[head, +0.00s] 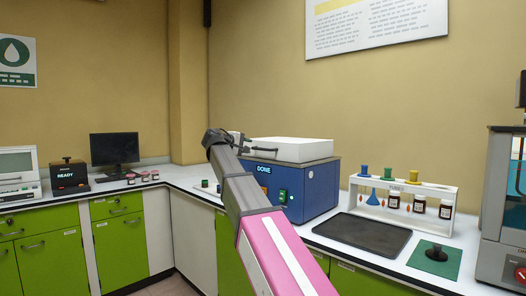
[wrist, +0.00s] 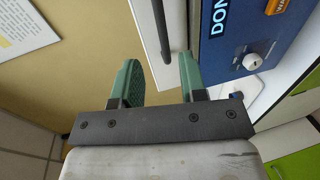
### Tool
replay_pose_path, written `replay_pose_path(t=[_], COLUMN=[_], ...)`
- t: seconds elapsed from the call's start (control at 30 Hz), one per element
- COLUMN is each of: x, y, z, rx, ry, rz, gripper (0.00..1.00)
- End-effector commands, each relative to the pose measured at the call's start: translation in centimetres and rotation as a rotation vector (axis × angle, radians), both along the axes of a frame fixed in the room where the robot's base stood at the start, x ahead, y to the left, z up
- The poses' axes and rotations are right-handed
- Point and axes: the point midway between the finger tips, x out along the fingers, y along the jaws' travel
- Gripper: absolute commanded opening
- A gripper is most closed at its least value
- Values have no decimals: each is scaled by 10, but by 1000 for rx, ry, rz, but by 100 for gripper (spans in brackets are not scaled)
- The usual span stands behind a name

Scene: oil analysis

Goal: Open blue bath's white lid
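The blue bath (head: 312,190) stands on the counter, and its display reads DONE. Its white lid (head: 295,148) lies flat on top and looks closed. A dark bar handle (head: 264,149) runs along the lid's front side. My gripper (head: 240,138) is at the left end of the lid, close to the handle. In the wrist view my gripper (wrist: 158,68) is open, with green fingers apart. The handle (wrist: 160,25) points down into the gap between them, with the white lid (wrist: 181,22) beside it. I cannot tell whether a finger touches the handle. The blue front (wrist: 240,40) is at the right.
A dark tray (head: 362,233) lies right of the bath, before a white tube rack (head: 405,188) with bottles and funnels. A green mat (head: 434,259) is further right. Small jars (head: 142,177) and a monitor (head: 114,149) stand on the left counter. The wall is behind the bath.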

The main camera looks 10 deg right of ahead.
Motion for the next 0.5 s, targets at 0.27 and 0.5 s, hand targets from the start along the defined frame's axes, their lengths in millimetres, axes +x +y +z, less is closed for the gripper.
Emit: replay_pose_path(t=[0.27, 0.5], x=[26, 48], y=[-35, -66], z=[-10, -18], rx=[1, 2], ry=[2, 1], rz=[-2, -1], gripper=[39, 39])
